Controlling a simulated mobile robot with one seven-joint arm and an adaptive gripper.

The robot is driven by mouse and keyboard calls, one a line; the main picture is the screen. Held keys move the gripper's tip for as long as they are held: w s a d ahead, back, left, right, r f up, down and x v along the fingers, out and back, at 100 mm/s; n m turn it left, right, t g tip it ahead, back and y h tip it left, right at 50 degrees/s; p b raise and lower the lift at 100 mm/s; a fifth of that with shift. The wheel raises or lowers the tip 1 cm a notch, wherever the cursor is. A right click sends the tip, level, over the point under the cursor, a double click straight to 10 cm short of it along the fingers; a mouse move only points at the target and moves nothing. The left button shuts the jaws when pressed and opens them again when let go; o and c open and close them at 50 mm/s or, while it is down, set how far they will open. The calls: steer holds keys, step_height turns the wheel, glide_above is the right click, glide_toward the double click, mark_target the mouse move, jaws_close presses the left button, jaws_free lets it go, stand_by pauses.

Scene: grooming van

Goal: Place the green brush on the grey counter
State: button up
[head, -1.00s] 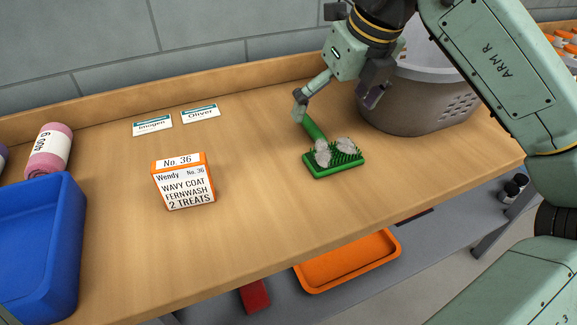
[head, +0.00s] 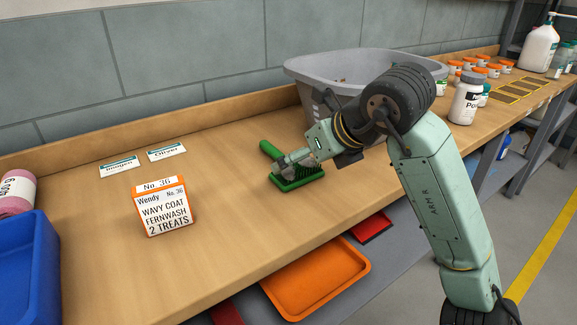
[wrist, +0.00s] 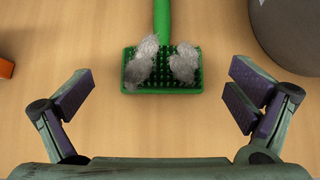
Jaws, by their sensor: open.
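The green brush (head: 269,149) lies on the wooden bench with its bristles up and its handle pointing to the back wall. In the wrist view the brush (wrist: 163,18) has two clumps of grey fur on its bristles. My gripper (head: 284,169) is low over the brush head and hides part of it. In the wrist view my gripper (wrist: 160,97) is open, with one finger to each side of the brush head and a gap on both sides. No separate grey counter is clear; a grey lower shelf (head: 372,267) shows under the bench.
A grey basket (head: 310,75) stands behind and right of the brush. An orange treat box (head: 163,207), name cards (head: 119,166), a blue bin (head: 25,262) and a pink roll (head: 14,194) are left. An orange tray (head: 316,280) sits below. Jars stand far right.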

mark_target(296, 164)
steer(key=p+x, duration=0.1)
steer(key=x, duration=0.4)
steer(key=shift+w+f, duration=0.2)
steer(key=shift+w, duration=0.1)
steer(key=c, duration=1.1)
steer(key=shift+r, duration=0.1)
